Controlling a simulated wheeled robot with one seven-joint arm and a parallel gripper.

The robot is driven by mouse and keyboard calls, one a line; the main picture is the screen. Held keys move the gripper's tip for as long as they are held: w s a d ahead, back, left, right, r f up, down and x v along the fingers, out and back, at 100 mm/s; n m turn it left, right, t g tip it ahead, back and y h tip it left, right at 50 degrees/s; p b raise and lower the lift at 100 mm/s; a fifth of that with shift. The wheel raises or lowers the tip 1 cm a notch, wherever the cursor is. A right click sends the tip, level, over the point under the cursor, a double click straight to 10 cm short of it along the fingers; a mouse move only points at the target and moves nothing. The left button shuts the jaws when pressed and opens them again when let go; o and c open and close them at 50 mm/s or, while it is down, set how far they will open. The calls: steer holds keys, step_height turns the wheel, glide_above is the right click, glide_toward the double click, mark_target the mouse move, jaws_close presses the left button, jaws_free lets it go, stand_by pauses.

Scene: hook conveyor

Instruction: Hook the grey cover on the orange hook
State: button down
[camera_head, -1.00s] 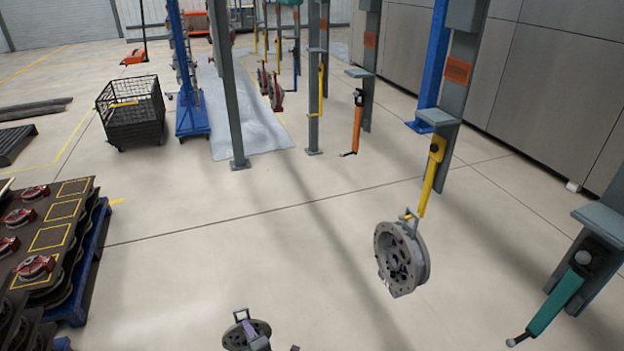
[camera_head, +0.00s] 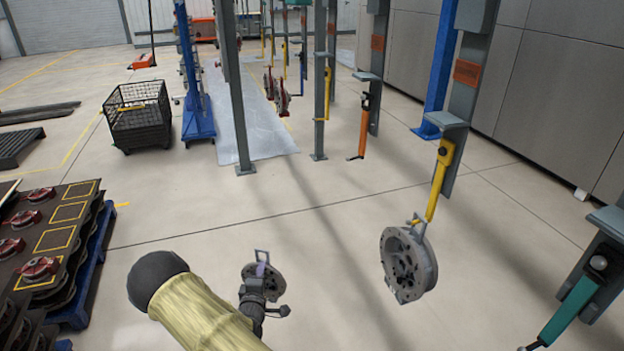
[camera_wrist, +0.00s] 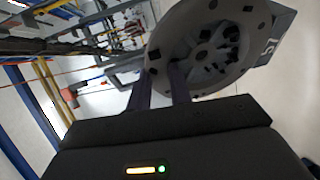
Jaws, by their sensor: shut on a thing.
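My gripper (camera_head: 259,272) is shut on a grey round cover (camera_head: 272,281), low in the middle of the head view. The cover is a disc with holes and a bracket on its top. In the wrist view the cover (camera_wrist: 225,50) fills the upper middle, with my gripper's fingers (camera_wrist: 160,88) against its edge. The orange hook (camera_head: 362,128) hangs empty from a grey post, farther back and to the right of my gripper. My gripper and the cover are well apart from it.
A yellow hook (camera_head: 438,185) bears another grey cover (camera_head: 408,265) to the right of my gripper. A teal hook (camera_head: 568,310) hangs at far right. A pallet of red parts (camera_head: 60,225) stands left. A grey post (camera_head: 238,100) and wire basket (camera_head: 138,115) stand behind.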

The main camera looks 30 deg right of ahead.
steer(key=w+d+r+m+g+h+b, duration=0.1)
steer(key=w+d+r+m+g+h, duration=0.2)
steer(key=d+r, duration=0.7)
steer(key=w+d+r+m+g+h+b, duration=0.1)
steer(key=w+d+r+m+g+h, duration=0.2)
steer(key=d+r, duration=0.8)
step_height(320, 180, up, 3)
steer(key=m+g, duration=0.2)
steer(key=g, duration=0.1)
steer(key=shift+f+h, duration=0.2)
steer(key=shift+h, duration=0.2)
steer(key=shift+d, duration=0.15)
steer(key=s+d+f+p, duration=0.1)
steer(key=s+d+p, duration=0.1)
steer(key=d, duration=0.8)
steer(key=shift+s+d+f+p, duration=0.15)
steer(key=shift+s+f+p, duration=0.1)
steer(key=shift+p, duration=0.25)
steer(key=shift+d+f+b, duration=0.25)
steer(key=shift+d+b, duration=0.05)
steer(key=shift+b, duration=0.5)
